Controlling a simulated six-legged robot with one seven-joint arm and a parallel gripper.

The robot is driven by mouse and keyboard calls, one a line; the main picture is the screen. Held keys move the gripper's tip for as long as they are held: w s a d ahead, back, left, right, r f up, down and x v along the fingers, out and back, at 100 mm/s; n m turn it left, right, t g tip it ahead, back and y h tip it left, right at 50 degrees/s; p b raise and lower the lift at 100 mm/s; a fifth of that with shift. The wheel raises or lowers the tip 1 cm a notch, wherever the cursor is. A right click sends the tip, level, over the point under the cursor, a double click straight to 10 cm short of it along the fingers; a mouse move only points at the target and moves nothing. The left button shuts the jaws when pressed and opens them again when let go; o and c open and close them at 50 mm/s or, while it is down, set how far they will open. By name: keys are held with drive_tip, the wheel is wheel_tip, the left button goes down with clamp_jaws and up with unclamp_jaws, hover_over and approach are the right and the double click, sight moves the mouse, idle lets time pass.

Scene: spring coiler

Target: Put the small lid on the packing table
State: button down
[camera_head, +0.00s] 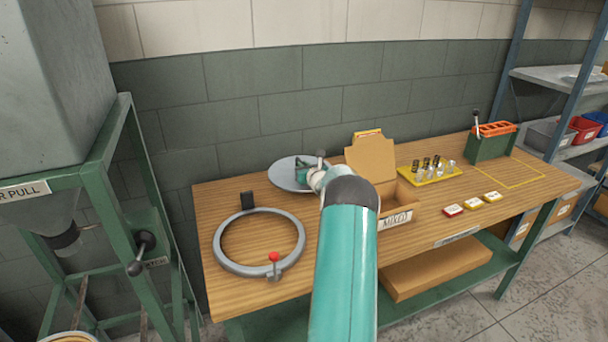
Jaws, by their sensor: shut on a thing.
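The small lid, a flat grey round disc (284,174), shows at the back left of the wooden packing table (215,205). My gripper (319,164) is at the disc's right side, shut on the lid. The jaws are small and partly hidden by my own teal arm, which reaches in from the bottom of the picture. The lid looks level. I cannot tell whether it touches the tabletop or is held just above it.
A grey ring clamp (222,250) with a red knob lies at the front left. An open cardboard box (398,216), a yellow tray (440,175) of small parts, small boxes (473,203) and a green holder (490,148) stand to the right. A green-framed machine (105,150) is at left.

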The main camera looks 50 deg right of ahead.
drive_tip(key=shift+d+f, duration=0.1)
drive_tip(key=shift+f, duration=1.5)
drive_tip(key=shift+f, duration=0.2)
drive_tip(key=c, duration=1.5)
unclamp_jaws()
drive_tip(key=shift+r, duration=0.1)
